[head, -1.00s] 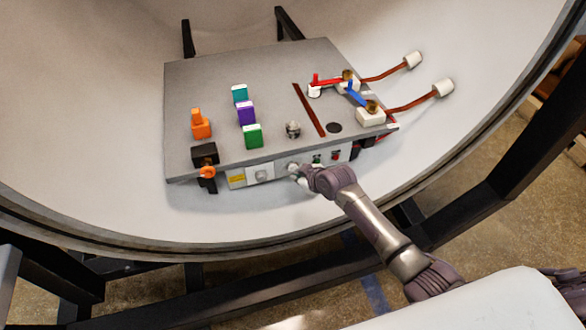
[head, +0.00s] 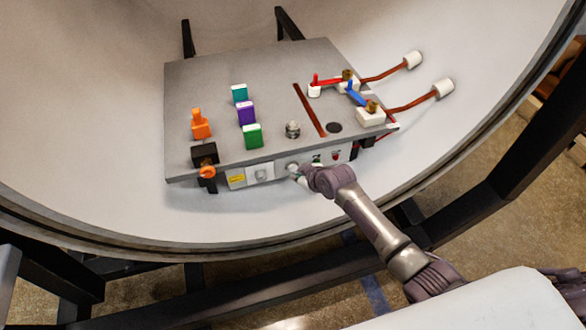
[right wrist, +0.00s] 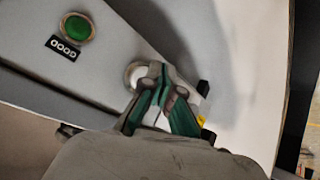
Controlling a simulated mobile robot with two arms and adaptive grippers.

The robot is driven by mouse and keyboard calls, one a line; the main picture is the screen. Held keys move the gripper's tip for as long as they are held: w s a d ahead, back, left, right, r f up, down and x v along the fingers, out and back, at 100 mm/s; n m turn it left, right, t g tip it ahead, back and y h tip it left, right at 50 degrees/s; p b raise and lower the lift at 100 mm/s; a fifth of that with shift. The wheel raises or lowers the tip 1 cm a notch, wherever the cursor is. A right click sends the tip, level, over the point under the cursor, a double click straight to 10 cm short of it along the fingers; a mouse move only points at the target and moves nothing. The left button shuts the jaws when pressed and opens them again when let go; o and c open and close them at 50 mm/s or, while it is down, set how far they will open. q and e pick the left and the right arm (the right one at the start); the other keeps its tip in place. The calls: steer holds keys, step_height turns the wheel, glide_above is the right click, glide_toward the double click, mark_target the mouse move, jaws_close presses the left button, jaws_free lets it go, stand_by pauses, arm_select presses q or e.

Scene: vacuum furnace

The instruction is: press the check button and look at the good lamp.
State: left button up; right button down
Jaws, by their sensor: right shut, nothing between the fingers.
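The check button, a white round button (head: 292,167), is on the front face of the grey box. It also shows in the right wrist view (right wrist: 132,73), partly hidden by my fingers. My right gripper (head: 297,174) is shut and empty, with its fingertips (right wrist: 158,76) at the button. I cannot tell whether they touch it or whether it is pressed in. The good lamp (right wrist: 77,28) is a green dome in a brass-coloured ring above a dark label. It shows small in the head view (head: 317,160); I cannot tell whether it is lit. My left gripper is not in view.
The grey box (head: 215,85) sits inside a white curved chamber. A red lamp (head: 335,155) is right of the green one. Orange, teal, purple and green blocks stand on top, with red (head: 325,82) and blue (head: 357,94) handled parts at the right. Black frame bars run below the chamber.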

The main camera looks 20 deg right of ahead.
steer(key=shift+w, duration=0.3)
steer(key=shift+w, duration=0.4)
stand_by(0.5)
steer(key=shift+r, duration=0.1)
steer(key=shift+s+p, duration=0.5)
steer(key=shift+s, duration=0.35)
